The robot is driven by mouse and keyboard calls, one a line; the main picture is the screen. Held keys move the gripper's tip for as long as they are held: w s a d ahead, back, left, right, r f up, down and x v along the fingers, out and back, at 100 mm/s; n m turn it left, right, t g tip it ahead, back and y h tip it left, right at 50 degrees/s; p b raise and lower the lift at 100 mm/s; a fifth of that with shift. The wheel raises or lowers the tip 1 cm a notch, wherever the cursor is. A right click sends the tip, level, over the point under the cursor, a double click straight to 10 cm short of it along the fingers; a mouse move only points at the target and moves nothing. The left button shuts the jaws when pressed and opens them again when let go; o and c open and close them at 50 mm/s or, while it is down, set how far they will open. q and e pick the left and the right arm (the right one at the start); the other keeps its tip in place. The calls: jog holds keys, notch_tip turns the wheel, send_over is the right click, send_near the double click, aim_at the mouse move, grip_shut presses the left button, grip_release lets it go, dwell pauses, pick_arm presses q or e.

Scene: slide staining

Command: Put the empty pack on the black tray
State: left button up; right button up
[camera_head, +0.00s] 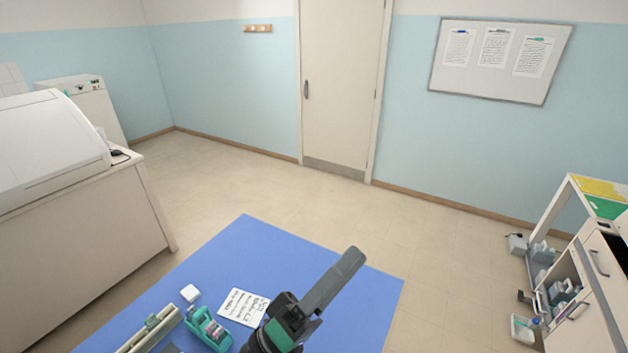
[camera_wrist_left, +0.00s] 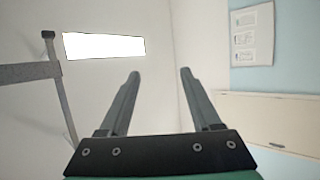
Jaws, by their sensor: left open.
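My left gripper (camera_head: 350,259) is raised over the blue table, its fingers pointing up and to the right. In the left wrist view its two fingers (camera_wrist_left: 160,74) are apart with nothing between them. I cannot make out an empty pack or a black tray for certain. A small white box (camera_head: 190,293) lies on the blue table top (camera_head: 250,250), left of the gripper. A dark grey edge (camera_head: 168,349) shows at the bottom of the head view, too cut off to identify. My right gripper is not in view.
A teal holder (camera_head: 208,329), a long pale rack (camera_head: 150,334) and a written sheet (camera_head: 243,307) lie on the table's near left. The table's far part is clear. A white counter (camera_head: 90,215) stands left; a cabinet with shelves (camera_head: 585,290) stands right.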

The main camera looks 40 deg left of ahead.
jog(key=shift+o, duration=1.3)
pick_arm(q)
jog(key=s+r+m+t+y, duration=0.1)
jog(key=r+m, duration=0.5)
jog(key=r, duration=0.6)
jog(key=s+r+m+t+y, duration=0.2)
jog(key=s+r+m, duration=0.2)
jog(key=r, duration=0.7)
jog(key=m, duration=0.2)
jog(key=shift+s+a+r+m+y, duration=0.3)
jog(key=shift+a+r+m, duration=0.05)
jog(key=shift+r+m, duration=0.05)
